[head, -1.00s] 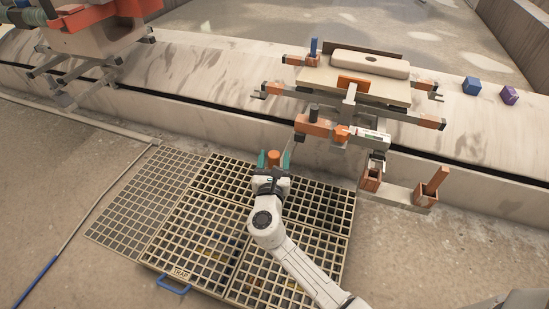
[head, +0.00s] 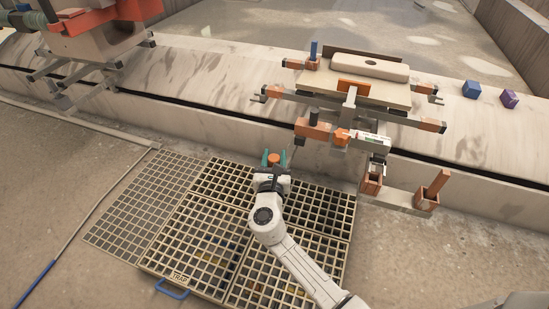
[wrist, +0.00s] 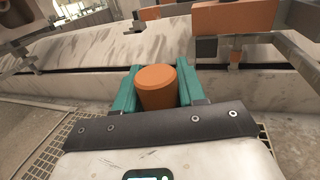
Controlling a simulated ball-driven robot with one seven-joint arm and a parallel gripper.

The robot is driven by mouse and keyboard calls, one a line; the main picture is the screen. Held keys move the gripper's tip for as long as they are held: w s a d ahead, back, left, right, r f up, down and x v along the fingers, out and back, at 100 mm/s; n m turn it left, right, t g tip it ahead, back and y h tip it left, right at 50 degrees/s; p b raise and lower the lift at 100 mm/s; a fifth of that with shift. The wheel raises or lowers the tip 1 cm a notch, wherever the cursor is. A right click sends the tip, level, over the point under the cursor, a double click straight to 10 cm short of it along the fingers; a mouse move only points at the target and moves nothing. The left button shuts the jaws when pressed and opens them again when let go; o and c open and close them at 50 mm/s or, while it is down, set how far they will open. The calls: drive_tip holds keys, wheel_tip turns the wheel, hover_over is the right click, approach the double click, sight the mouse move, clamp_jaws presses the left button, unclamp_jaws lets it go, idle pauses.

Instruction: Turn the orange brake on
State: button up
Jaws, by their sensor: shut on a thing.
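My gripper (head: 273,160) is above the floor grating in the head view. Its two teal fingers are shut on an orange cylinder (wrist: 158,88), one finger on each side. The cylinder's round top also shows in the head view (head: 273,158). Its lower end is hidden by the gripper. To the right, an orange faceted knob (head: 342,137) sits beside a pale labelled bar (head: 370,142) on the front of the carousel station. An orange block with a dark knob (head: 313,128) is left of it. I cannot tell which orange part is the brake.
The grating (head: 212,262) covers the floor around my gripper. Two orange sockets, left (head: 372,184) and right (head: 426,199), stand low at right; the right one holds a peg (head: 438,181).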

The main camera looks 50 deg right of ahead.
clamp_jaws()
drive_tip(key=shift+w+r, duration=0.1)
drive_tip(key=shift+w, duration=0.05)
drive_tip(key=shift+w+a+r+n+p, duration=0.1)
drive_tip(key=shift+w+a+n+p, duration=0.2)
drive_tip(key=shift+p, duration=0.55)
drive_tip(key=w+a+f+n+g+y+p, duration=0.1)
drive_tip(key=w+a+f+n+g+p, duration=0.1)
drive_tip(key=w+f+n+p, duration=0.3)
drive_tip(key=shift+w+a+n+g+p, duration=0.3)
drive_tip(key=shift+w+n+p, duration=0.25)
drive_tip(key=shift+w+n, duration=1)
drive_tip(key=shift+s+f, duration=0.1)
drive_tip(key=shift+s, duration=0.05)
drive_tip(key=o, duration=0.9)
unclamp_jaws()
